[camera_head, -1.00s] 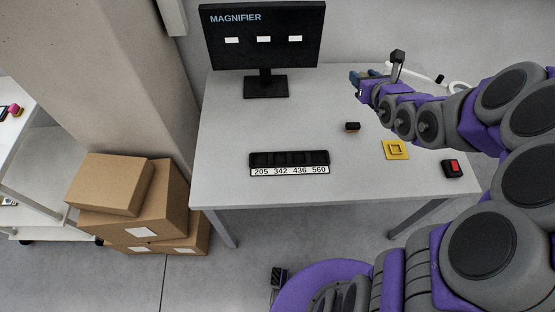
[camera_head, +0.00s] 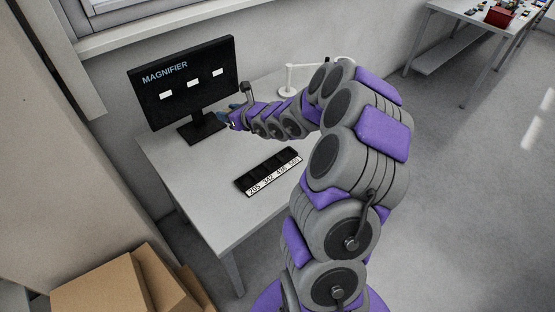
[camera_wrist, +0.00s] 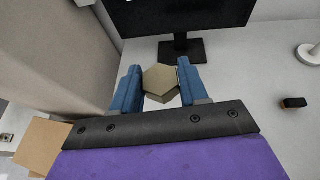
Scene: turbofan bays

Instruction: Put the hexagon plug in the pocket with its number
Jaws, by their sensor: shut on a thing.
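My gripper (camera_wrist: 160,88) is shut on a tan hexagon plug (camera_wrist: 160,78), held between its blue fingers in the wrist view. In the head view my gripper (camera_head: 232,117) is above the table by the monitor's base, and the plug cannot be made out there. The dark pocket tray (camera_head: 241,182) lies on the table in front of the gripper. Its white label strip (camera_head: 274,175) reads 205, 342, 436 and 560 in the head view. No number is readable on the plug's visible face.
A monitor (camera_head: 185,85) headed MAGNIFIER with three blank white patches stands at the back of the table (camera_head: 212,214). A small black block (camera_wrist: 294,102) and a white round-based stand (camera_wrist: 310,54) are to the right in the wrist view. Cardboard boxes (camera_head: 110,290) stand at the lower left.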

